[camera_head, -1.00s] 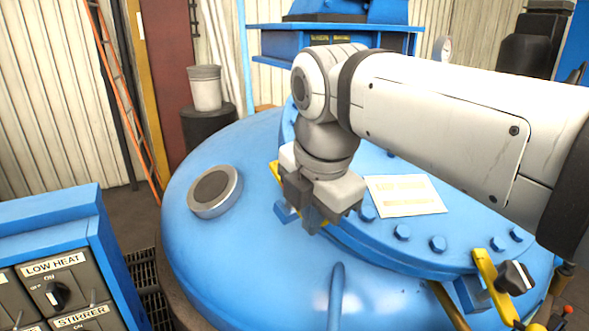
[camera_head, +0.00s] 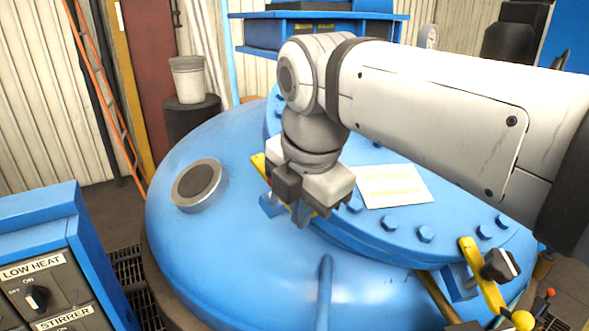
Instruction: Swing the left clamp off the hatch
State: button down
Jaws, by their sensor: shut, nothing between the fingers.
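The blue hatch (camera_head: 345,232) is a round bolted lid on top of a blue vessel. The left clamp (camera_head: 258,163) is a yellow bar at the hatch's left edge, mostly hidden behind my gripper. Its blue bracket (camera_head: 270,206) shows just below. My gripper (camera_head: 304,214) points down over this clamp and is shut with nothing in it. Whether its fingers touch the clamp is hidden. A second yellow clamp (camera_head: 478,266) with a dark knob sits at the hatch's right front edge.
A pale label plate (camera_head: 394,186) and several bolts lie on the hatch. A round port (camera_head: 199,185) stands on the vessel to the left. A blue control panel (camera_head: 40,225) is at lower left. A curved blue pipe (camera_head: 325,290) rises in front.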

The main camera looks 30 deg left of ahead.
jog(key=s+d+r, duration=0.1)
jog(key=s+r, duration=0.4)
jog(key=r, duration=0.3)
jog(key=shift+s+r+b, duration=0.2)
jog(key=shift+b, duration=0.15)
jog(key=shift+d, duration=0.1)
jog(key=w+d+f+m+h, duration=0.1)
jog(key=w+d+f+m, duration=0.4)
jog(key=d+f+m, duration=0.3)
jog(key=w+d+f+m, duration=0.5)
jog(key=d+m, duration=0.3)
jog(key=d, duration=0.2)
jog(key=s+d+f+m+t+h, duration=0.1)
jog(key=s+d+f+m, duration=0.3)
jog(key=d+f+m, duration=1)
jog(key=d+m, duration=0.3)
jog(key=shift+s+f, duration=0.2)
jog(key=shift+f, duration=0.2)
